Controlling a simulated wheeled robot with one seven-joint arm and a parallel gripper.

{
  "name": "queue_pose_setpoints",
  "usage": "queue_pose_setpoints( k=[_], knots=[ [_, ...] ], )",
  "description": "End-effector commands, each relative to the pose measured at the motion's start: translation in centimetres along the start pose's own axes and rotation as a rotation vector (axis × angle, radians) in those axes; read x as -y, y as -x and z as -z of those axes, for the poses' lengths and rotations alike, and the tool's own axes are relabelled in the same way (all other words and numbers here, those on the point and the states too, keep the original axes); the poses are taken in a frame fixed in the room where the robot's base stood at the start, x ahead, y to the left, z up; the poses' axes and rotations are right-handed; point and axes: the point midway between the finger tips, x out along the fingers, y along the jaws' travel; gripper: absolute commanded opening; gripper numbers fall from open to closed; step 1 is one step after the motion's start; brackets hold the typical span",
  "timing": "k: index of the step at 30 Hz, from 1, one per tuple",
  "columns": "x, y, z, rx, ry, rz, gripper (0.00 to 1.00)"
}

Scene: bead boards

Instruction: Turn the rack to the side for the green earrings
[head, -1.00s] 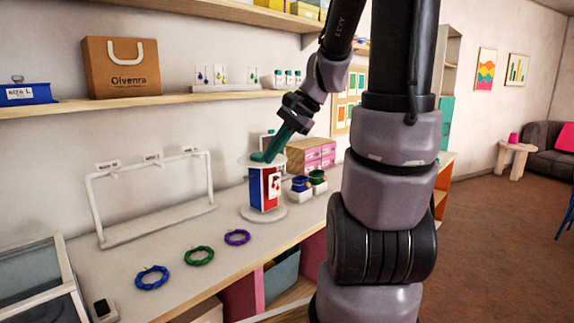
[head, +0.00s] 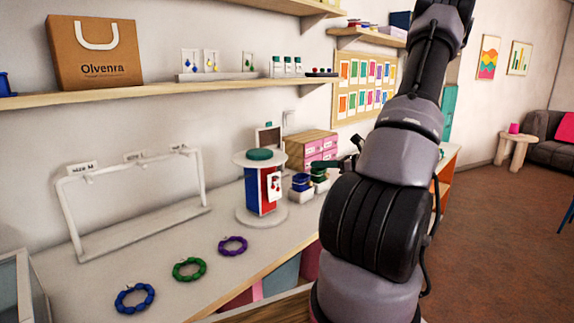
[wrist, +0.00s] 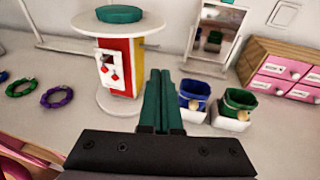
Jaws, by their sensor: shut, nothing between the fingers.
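The rack (head: 253,190) is an upright turning display on a round white base, with a teal knob (head: 258,154) on its white top disc. In the head view it shows a blue side and a red side with a white card of red earrings (head: 273,187). In the wrist view the rack (wrist: 127,80) shows the red side with that card and a yellow side. No green earrings show on its visible sides; its other faces are hidden. My gripper (wrist: 160,74) is shut and empty, its green fingers apart from the rack. In the head view my arm mostly hides it.
Blue and green bins (wrist: 195,95) stand right of the rack, before a mirror and a pink drawer box (wrist: 278,70). Bracelets (head: 188,268) lie at the counter's front left, before a white stand (head: 130,205). Earring cards (head: 249,60) stand on the shelf above.

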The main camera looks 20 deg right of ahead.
Motion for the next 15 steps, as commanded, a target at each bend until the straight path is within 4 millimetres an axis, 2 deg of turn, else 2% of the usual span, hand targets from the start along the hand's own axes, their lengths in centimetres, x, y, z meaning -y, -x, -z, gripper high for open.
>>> queue_pose_setpoints(
  k=[15],
  knots=[
    [-0.2, -10.3, 0.0, -0.001, 0.002, -0.006, 0.00]
  ],
)
